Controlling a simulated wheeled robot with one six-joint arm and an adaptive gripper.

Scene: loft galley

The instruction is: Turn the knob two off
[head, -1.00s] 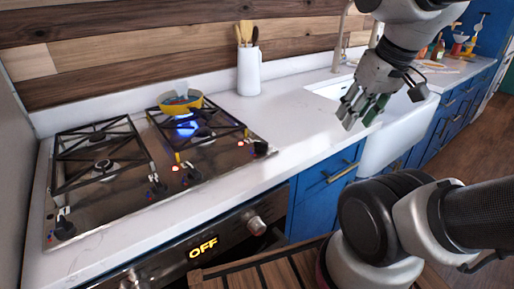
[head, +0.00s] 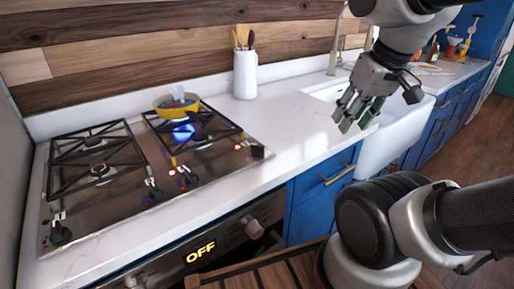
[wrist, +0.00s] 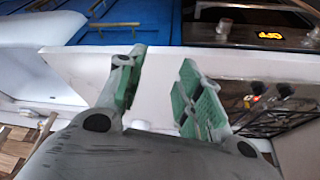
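The cooktop (head: 122,205) has several black knobs along its front and right: one at front left (head: 60,233), one at front middle (head: 155,192), one right of that (head: 187,178) and one at far right (head: 256,151). No number labels are readable, so I cannot tell which is knob two. My gripper (head: 352,108) is open and empty above the counter beside the sink, well right of the knobs. Its fingers (wrist: 158,92) are apart in the wrist view, with a knob (wrist: 284,90) to their right.
A yellow pan (head: 177,108) sits at the back of the right grates. The oven front has a display reading OFF (head: 200,249) and a knob (head: 252,228). The white counter (head: 292,130) between cooktop and sink (head: 392,128) is clear.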

